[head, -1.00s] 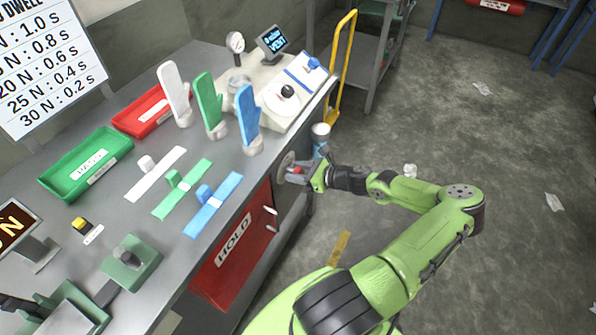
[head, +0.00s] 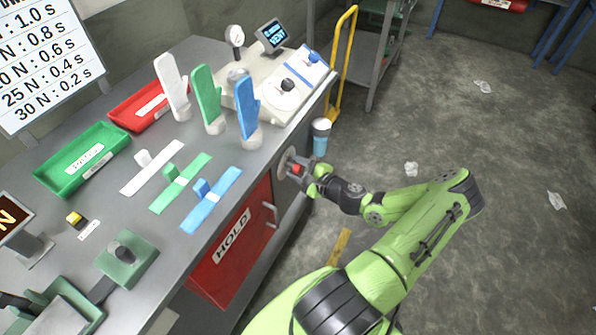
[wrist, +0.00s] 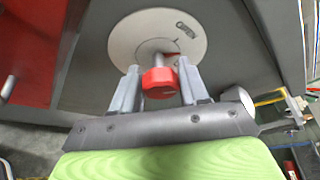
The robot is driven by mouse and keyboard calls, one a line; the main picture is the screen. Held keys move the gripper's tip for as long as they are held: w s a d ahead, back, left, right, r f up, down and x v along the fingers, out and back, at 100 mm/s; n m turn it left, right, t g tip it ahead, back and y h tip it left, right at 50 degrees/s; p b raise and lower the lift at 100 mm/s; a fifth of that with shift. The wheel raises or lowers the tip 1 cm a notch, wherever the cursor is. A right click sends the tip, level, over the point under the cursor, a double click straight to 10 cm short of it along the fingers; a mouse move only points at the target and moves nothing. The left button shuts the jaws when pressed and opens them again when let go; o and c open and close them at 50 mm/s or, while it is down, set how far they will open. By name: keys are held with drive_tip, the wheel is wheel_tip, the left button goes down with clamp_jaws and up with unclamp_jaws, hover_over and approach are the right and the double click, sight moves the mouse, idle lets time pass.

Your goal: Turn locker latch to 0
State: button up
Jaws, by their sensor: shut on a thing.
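The locker latch is a round pale disc (wrist: 188,45) with a red-tipped lever (wrist: 158,82) standing out of its centre. In the head view the disc (head: 287,160) sits on the bench front, just right of the red HOLD door (head: 228,255). My gripper (wrist: 160,88) is at the latch, with one finger on each side of the red lever, shut on it. It also shows in the head view (head: 308,175). The fingers hide part of the disc's lower side.
The grey bench top (head: 200,150) carries coloured gloves, bars and trays above the latch. A white-and-blue cylinder (head: 320,138) stands close beyond my gripper. The door's metal handle (head: 270,214) projects nearby. The floor (head: 500,250) on the right is mostly open.

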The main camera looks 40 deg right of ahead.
drive_tip(key=n+b, duration=0.1)
drive_tip(key=b, duration=0.1)
drive_tip(key=n+t+h+b, duration=0.1)
drive_tip(key=n+b, duration=0.1)
drive_tip(key=shift+a+f+n+t+b, duration=0.1)
drive_tip(key=shift+f+n+t+b, duration=0.2)
drive_tip(key=n+t+b, duration=0.1)
drive_tip(key=n+b, duration=0.1)
drive_tip(key=b, duration=0.1)
drive_tip(key=shift+r+n+h, duration=0.1)
drive_tip(key=shift+n+h, duration=0.2)
drive_tip(key=shift+n, duration=0.1)
drive_tip(key=shift+b, duration=0.4)
drive_tip(key=o, duration=1)
drive_tip(key=shift+c, duration=0.2)
drive_tip(key=shift+r, duration=0.1)
drive_tip(key=s+p, duration=0.3)
drive_tip(key=s, duration=1.2)
drive_tip(key=shift+s+a, duration=0.35)
drive_tip(key=shift+s, duration=0.05)
